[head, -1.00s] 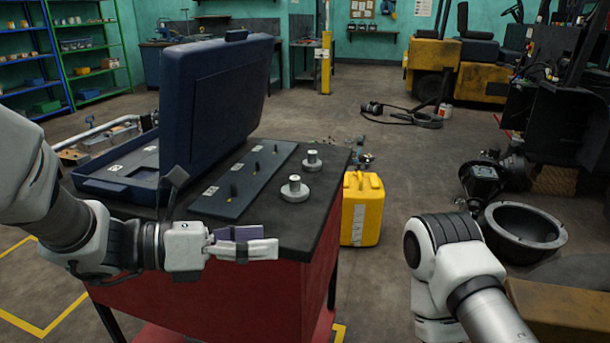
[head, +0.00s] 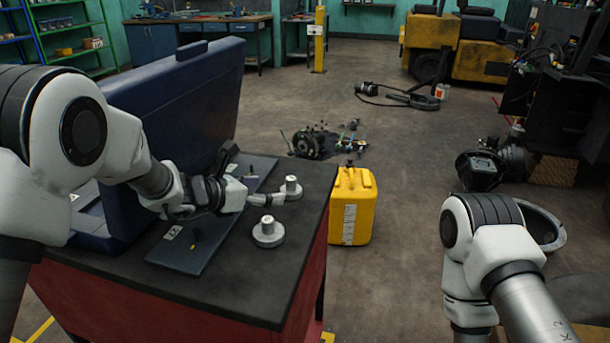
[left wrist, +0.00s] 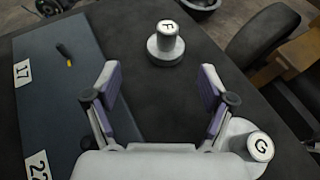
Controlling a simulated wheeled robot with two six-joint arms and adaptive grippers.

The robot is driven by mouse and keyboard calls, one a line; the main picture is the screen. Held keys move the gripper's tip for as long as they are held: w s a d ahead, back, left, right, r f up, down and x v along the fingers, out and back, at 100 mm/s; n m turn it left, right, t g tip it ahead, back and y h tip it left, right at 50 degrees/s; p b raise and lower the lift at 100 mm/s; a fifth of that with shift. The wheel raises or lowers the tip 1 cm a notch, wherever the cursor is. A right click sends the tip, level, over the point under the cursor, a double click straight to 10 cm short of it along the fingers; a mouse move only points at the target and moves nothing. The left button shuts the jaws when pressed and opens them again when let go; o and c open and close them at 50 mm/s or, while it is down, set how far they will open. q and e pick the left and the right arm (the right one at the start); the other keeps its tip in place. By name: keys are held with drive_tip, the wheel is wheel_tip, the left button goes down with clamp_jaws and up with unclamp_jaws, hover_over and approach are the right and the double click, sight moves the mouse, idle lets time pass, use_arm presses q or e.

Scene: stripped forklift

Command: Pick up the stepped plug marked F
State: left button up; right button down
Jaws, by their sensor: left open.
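The stepped plug marked F (left wrist: 166,47) stands upright on the dark tabletop, a round knob on a wider disc. In the left wrist view it is ahead of my open left gripper (left wrist: 158,93), centred beyond the fingertips and not between them. In the head view this plug (head: 292,187) is the farther one, close to the tips of my left gripper (head: 272,200). A second plug, marked G (left wrist: 259,146), is beside the right finger; in the head view it is the nearer plug (head: 268,233). My right gripper is out of view.
A blue-grey board (left wrist: 62,85) with pegs and number labels lies left of the gripper in the wrist view. The open blue case (head: 190,105) stands behind my left arm. A yellow jug (head: 362,205) stands on the floor beyond the table (head: 225,285).

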sight(287, 190)
use_arm(q)
drive_tip(key=shift+w+d+f, duration=0.15)
drive_tip(key=shift+w+d, duration=0.05)
drive_tip(key=shift+d, duration=0.25)
drive_tip(key=shift+w+d+f, duration=0.1)
drive_tip(key=shift+w+d, duration=0.1)
drive_tip(key=shift+d, duration=0.2)
drive_tip(key=p+x, duration=0.1)
drive_tip(key=x, duration=0.4)
drive_tip(key=shift+s, duration=0.2)
drive_tip(key=c, duration=1.3)
